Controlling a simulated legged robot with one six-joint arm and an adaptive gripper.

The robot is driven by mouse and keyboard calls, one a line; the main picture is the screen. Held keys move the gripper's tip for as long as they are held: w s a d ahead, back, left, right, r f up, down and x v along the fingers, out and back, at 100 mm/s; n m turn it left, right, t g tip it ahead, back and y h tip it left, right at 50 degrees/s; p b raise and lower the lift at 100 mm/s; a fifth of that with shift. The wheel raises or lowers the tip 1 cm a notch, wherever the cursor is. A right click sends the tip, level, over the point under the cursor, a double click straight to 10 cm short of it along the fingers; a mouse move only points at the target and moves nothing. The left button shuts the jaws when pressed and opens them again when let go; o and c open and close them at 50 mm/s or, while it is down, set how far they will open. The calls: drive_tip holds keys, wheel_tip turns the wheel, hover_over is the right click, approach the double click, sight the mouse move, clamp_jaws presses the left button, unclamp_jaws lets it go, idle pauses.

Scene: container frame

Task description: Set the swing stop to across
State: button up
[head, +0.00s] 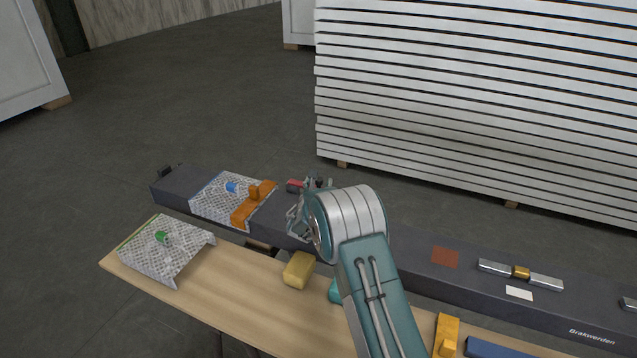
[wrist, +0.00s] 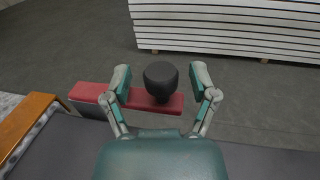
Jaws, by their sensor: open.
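A red bar, which appears to be the swing stop (wrist: 92,94), lies left to right in the wrist view. A round black knob (wrist: 161,78) stands at its right part. My gripper (wrist: 160,80) is open, with one finger on each side of the knob and gaps visible between. In the head view the red bar (head: 294,185) shows just behind my gripper (head: 306,200), on the dark beam (head: 400,253). My gripper and wrist hide part of it there, so its seating on the beam cannot be told.
An orange bracket (head: 241,215) and a tread plate with a blue knob (head: 231,187) sit left on the beam. In front, a wooden board (head: 220,293) bears a loose tread plate (head: 168,260), a yellow block (head: 299,270) and other parts. A white panel stack (head: 470,110) stands behind.

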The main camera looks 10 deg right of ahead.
clamp_jaws()
